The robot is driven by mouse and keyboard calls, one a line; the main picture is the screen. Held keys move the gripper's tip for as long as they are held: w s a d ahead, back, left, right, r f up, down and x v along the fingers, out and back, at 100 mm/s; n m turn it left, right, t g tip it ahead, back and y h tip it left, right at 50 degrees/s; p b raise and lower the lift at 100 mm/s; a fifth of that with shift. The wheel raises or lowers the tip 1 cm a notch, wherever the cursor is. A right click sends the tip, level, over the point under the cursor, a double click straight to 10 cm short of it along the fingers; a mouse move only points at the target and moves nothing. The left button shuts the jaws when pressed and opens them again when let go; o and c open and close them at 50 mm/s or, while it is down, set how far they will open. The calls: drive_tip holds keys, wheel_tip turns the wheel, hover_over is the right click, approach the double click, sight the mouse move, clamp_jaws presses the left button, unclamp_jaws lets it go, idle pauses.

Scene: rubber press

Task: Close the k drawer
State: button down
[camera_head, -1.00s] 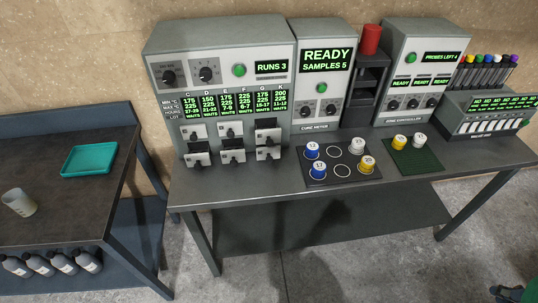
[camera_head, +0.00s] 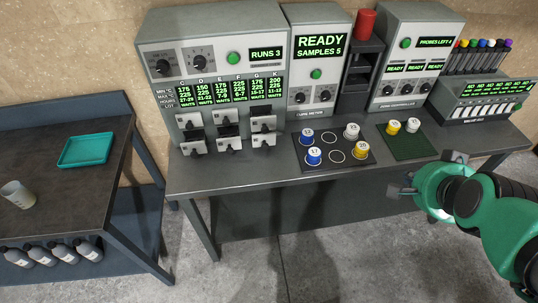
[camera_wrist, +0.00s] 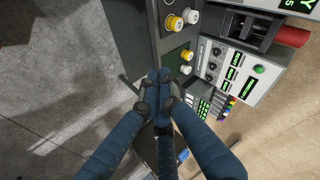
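The grey press cabinet (camera_head: 213,70) stands at the left of the bench, with columns labelled C, D, E, F, G and K. Under the labels are several small drawers in two rows. The upper right drawer (camera_head: 263,124) stands out further than its neighbours. The lower right drawer (camera_head: 264,140) is just below it. No letter is readable on the drawer fronts, so I cannot tell which is K. My gripper (camera_head: 403,178) is at the right, before the bench front, far from the drawers. In the wrist view its fingers (camera_wrist: 158,78) look together and hold nothing visible.
A dark sample mat (camera_head: 320,162) and a green mat (camera_head: 400,150) with capped jars lie on the bench (camera_head: 240,178). Other machines stand behind them, with a tube rack (camera_head: 480,62) at right. A side table with a teal tray (camera_head: 85,149) is at left.

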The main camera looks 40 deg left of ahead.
sight(263, 136)
drive_tip(key=w+a+f+m+y+p, duration=0.1)
drive_tip(key=a+f, duration=0.2)
drive_tip(key=a, duration=0.4)
drive_tip(key=w+a+f+m+t+y, duration=0.1)
drive_tip(key=a+f, duration=0.2)
drive_tip(key=a, duration=0.4)
drive_tip(key=a+f+m+y+p, duration=0.1)
drive_tip(key=a+f, duration=0.2)
drive_tip(key=a, duration=0.4)
drive_tip(key=s+a+f+m+t+y+p, duration=0.1)
drive_tip(key=s+a+f+m+t+y, duration=0.1)
drive_tip(key=s+a+f, duration=0.9)
drive_tip(key=shift+a+f+m+y, duration=0.6)
drive_tip(key=shift+a+m+y, duration=0.25)
drive_tip(key=shift+m, duration=0.15)
drive_tip(key=b+x, duration=0.1)
drive_tip(key=x, duration=0.5)
drive_tip(key=b+x, duration=0.1)
drive_tip(key=x, duration=0.5)
drive_tip(key=shift+w+a+r, duration=0.1)
drive_tip(key=shift+w+r, duration=0.1)
drive_tip(key=shift+w+a+r, duration=0.1)
drive_tip(key=shift+w+a, duration=0.45)
